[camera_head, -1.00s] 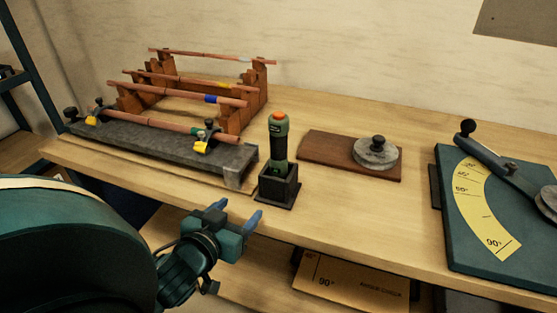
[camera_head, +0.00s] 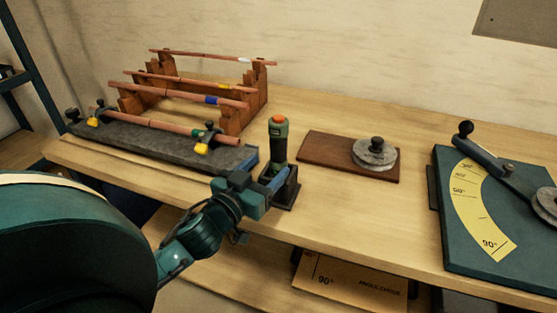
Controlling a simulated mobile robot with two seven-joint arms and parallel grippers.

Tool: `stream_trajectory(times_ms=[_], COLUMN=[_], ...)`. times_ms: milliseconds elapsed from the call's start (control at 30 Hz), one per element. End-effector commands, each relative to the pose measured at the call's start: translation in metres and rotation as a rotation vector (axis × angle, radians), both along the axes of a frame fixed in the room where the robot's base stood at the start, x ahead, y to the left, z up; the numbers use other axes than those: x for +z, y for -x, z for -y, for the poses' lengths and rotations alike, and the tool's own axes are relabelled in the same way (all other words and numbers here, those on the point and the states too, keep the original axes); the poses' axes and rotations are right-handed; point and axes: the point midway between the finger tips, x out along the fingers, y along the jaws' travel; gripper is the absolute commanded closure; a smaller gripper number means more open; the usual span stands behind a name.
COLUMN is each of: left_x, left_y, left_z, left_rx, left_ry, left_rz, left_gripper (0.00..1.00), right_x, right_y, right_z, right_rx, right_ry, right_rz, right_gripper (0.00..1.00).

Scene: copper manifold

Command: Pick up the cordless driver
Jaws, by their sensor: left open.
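The cordless driver (camera_head: 278,139) stands upright in a dark square holder (camera_head: 289,192) near the front edge of the bench. It has a green and dark body with an orange top. My left gripper (camera_head: 268,186) is open, just in front of the driver and holder, with its fingers pointing towards the driver's lower part. The fingers partly hide the holder and the driver's lower end. I cannot tell whether they touch the driver. My right gripper is not in view.
A grey clamp fixture (camera_head: 155,145) holding a copper pipe lies left of the driver. A wooden rack (camera_head: 240,115) with pipes stands behind it. A brown board (camera_head: 325,151) with a round metal weight (camera_head: 375,153) lies to the right. A green bending plate (camera_head: 455,240) is far right.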

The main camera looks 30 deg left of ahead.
Motion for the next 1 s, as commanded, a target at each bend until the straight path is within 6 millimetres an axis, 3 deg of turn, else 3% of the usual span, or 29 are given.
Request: stream_trajectory(times_ms=[333, 667, 1000], left_x=[0.005, 0.004, 0.004], left_y=[-0.044, -0.05, -0.049], left_z=[0.004, 0.003, 0.003], left_rx=[0.0, 0.0, 0.0], left_ry=[-0.002, -0.001, 0.0], left_rz=[0.002, 0.0, 0.0], left_gripper=[0.38, 0.38, 0.65], right_x=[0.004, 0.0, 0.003], right_y=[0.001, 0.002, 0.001], right_z=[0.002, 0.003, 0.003], right_rx=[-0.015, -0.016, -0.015], right_ry=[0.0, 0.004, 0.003], right_rz=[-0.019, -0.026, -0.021], right_gripper=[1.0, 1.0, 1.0])
